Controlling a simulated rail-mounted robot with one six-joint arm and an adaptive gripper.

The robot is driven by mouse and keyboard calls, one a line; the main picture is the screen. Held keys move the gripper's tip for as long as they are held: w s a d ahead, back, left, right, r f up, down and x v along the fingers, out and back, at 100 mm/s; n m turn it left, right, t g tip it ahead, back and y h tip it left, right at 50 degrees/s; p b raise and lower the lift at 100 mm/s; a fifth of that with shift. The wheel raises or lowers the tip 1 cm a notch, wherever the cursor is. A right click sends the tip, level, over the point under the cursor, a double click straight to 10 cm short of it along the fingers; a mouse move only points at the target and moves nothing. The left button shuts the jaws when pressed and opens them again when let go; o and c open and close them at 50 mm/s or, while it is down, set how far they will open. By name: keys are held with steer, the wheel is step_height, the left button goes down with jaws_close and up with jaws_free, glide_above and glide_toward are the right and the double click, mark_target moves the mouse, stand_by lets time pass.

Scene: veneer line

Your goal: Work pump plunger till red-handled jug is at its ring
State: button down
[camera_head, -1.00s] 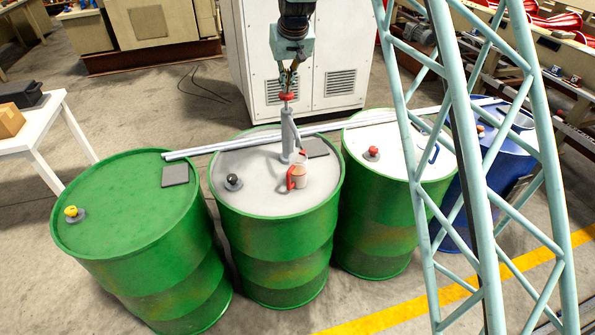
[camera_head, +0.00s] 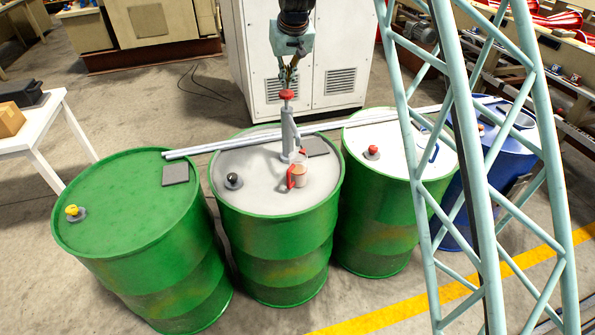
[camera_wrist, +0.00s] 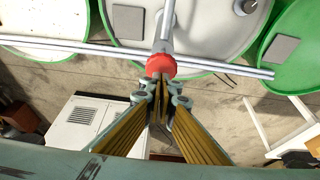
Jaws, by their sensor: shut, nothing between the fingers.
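The hand pump (camera_head: 288,133) stands upright on the grey-topped middle green drum (camera_head: 255,195). Its red plunger knob (camera_head: 287,94) is at the top and also shows large in the wrist view (camera_wrist: 160,66). My gripper (camera_head: 288,84) is shut and empty, its fingertips right at the knob from above; whether they touch it I cannot tell. In the wrist view my gripper (camera_wrist: 160,85) has its fingers together over the knob's near edge. The clear jug with the red handle (camera_head: 299,175) stands on the drum top below the pump. Its ring and fill level are too small to read.
Long metal bars (camera_head: 220,144) lie across the drum tops behind the pump. Green drums stand at left (camera_head: 120,205) and right (camera_head: 372,210), a blue drum (camera_head: 455,215) further right. A pale lattice column (camera_head: 470,150) crosses the right side. A white cabinet (camera_head: 345,60) stands behind.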

steer(key=shift+r, duration=0.2)
steer(key=shift+r+p, duration=1.3)
steer(key=shift+r, duration=1.55)
